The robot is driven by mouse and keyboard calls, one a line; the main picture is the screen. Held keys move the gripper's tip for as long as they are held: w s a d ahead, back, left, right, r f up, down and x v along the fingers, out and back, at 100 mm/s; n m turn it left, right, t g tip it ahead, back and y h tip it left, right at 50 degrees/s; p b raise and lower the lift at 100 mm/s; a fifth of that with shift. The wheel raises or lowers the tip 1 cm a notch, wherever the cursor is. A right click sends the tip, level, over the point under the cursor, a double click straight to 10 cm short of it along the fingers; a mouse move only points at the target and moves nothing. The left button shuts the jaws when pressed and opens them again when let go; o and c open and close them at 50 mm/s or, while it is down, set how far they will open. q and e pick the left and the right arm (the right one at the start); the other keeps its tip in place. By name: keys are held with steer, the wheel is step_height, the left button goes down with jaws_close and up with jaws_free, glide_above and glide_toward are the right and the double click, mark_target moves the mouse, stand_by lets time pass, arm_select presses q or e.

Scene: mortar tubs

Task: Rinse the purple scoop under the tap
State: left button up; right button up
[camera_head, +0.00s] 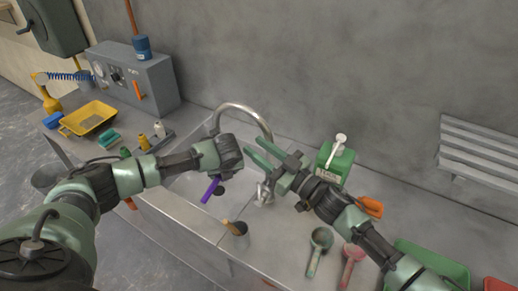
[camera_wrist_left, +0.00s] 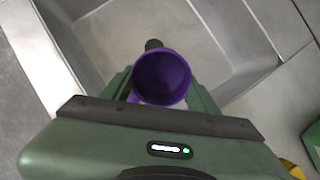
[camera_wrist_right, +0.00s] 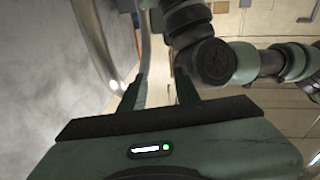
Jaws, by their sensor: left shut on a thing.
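The purple scoop (camera_head: 211,189) is held by my left gripper (camera_head: 236,150) over the sink. In the left wrist view its round cup (camera_wrist_left: 162,77) sits between the left fingers, mouth toward the camera, looking empty. The curved metal tap (camera_head: 240,106) arches behind my left gripper; its outlet is hidden, and I see no water. My right gripper (camera_head: 250,147) is open and empty beside the tap, fingers pointing left. In the right wrist view a gap shows between its fingers (camera_wrist_right: 160,88). The steel sink (camera_wrist_left: 215,50) lies below the scoop.
Right of the sink are a green container (camera_head: 336,164), a green scoop (camera_head: 320,239), a pink scoop (camera_head: 352,256) and an orange scoop (camera_head: 371,206). A yellow tray (camera_head: 88,118) and grey machine (camera_head: 135,78) stand left.

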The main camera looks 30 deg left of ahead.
arm_select(q)
steer(key=s+d+p, duration=0.2)
steer(key=shift+s+d, duration=0.3)
steer(key=shift+d, duration=0.05)
steer(key=shift+p, duration=0.3)
stand_by(0.9)
steer(key=s+d+r+p, duration=0.2)
steer(key=s+d+r, duration=0.1)
steer(key=r, duration=0.1)
steer(key=shift+s+d+p, duration=0.25)
steer(key=shift+d+p, duration=0.05)
stand_by(0.3)
